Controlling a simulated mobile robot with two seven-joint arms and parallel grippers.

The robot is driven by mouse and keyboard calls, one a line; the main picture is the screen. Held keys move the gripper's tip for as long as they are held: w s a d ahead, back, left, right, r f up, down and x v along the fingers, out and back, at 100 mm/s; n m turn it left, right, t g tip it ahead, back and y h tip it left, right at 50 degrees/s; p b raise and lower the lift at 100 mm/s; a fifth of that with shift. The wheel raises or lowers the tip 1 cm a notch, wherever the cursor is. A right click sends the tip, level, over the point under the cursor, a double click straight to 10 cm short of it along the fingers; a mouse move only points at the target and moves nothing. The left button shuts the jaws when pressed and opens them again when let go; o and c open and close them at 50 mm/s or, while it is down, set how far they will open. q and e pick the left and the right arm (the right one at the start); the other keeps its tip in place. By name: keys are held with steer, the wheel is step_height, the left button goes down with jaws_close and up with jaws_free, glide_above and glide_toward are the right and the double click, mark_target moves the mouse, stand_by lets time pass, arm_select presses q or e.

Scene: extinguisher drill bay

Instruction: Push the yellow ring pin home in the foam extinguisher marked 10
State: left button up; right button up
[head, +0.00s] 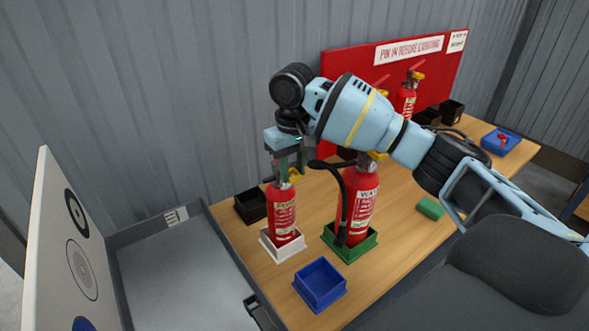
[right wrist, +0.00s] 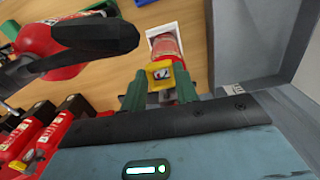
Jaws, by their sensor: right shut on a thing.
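A small red extinguisher (head: 283,213) stands upright in a white tray (head: 270,249); its label is too small to read a number. Its red body and the white tray (right wrist: 153,34) also show in the right wrist view. My right gripper (head: 289,166) points down at its top, with fingers closed around the yellow ring pin (right wrist: 160,74). The yellow part (head: 295,176) shows just beside the fingers in the head view. How deep the pin sits is hidden by the fingers. My left gripper is not in view.
A larger red extinguisher (head: 362,200) with a black hose stands close right in a green tray (head: 350,252). An empty blue tray (head: 320,285) is in front, a black tray (head: 249,206) behind. A grey open case (head: 175,275) lies left. More extinguishers stand farther back.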

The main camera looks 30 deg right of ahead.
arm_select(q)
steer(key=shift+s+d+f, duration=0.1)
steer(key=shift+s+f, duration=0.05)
arm_select(e)
steer(key=shift+w, duration=0.5)
steer(key=shift+w, duration=0.15)
stand_by(0.5)
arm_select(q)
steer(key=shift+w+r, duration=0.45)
arm_select(e)
steer(key=shift+r, duration=0.1)
stand_by(0.3)
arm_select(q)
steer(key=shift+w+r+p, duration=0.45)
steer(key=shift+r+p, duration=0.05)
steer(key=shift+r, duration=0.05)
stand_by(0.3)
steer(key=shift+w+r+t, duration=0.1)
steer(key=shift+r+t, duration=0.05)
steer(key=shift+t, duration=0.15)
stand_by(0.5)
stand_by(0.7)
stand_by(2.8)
